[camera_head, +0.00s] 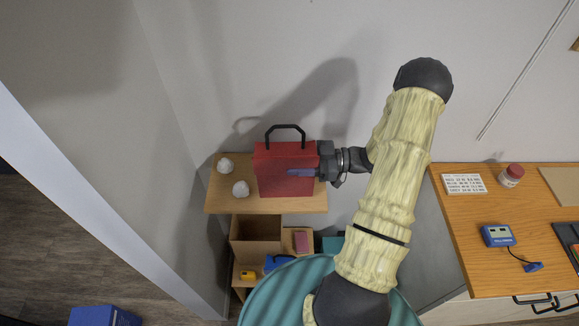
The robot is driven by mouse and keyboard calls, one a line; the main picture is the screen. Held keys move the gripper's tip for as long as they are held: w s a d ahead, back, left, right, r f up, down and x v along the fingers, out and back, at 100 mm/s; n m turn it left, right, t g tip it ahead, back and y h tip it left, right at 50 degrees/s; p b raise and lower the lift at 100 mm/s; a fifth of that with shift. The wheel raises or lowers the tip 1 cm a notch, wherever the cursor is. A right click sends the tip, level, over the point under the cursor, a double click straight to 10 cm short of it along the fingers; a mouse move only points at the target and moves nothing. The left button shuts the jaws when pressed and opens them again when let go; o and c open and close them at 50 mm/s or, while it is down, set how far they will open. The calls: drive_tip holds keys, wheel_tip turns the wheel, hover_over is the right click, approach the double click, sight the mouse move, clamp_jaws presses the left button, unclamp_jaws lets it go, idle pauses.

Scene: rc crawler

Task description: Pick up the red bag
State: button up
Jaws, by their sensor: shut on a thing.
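The red bag (283,170) is a boxy red case with a black handle on top. It stands upright over the small wooden shelf top (226,201); whether it touches the wood I cannot tell. My gripper (303,172) reaches in from the right at the bag's right side. It is shut on the bag, with a bluish finger across the front face. The other finger is hidden.
Two whitish balls (240,188) lie left of the bag. Lower shelves hold a cardboard box (255,232) and small items. A wooden counter (470,240) at right carries a jar (511,175), a card (464,183) and a blue device (497,235). The wall is close behind.

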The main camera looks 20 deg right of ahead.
sight(298, 150)
drive_tip(key=shift+r, duration=0.1)
drive_tip(key=shift+s+r+b, duration=0.15)
drive_tip(key=shift+r+b, duration=0.25)
drive_tip(key=shift+b, duration=0.25)
drive_tip(key=r, duration=0.2)
drive_tip(key=r+b, duration=0.1)
drive_tip(key=r, duration=0.1)
drive_tip(key=r+b, duration=0.1)
drive_tip(key=r, duration=0.1)
drive_tip(key=shift+s+a, duration=0.15)
drive_tip(key=shift+s, duration=0.1)
drive_tip(key=s+a+b, duration=0.5)
drive_tip(key=s+b, duration=0.2)
drive_tip(key=s, duration=0.6)
drive_tip(key=shift+a+f, duration=0.15)
drive_tip(key=shift+f, duration=0.15)
drive_tip(key=shift+s+b, duration=0.1)
drive_tip(key=shift+b, duration=0.75)
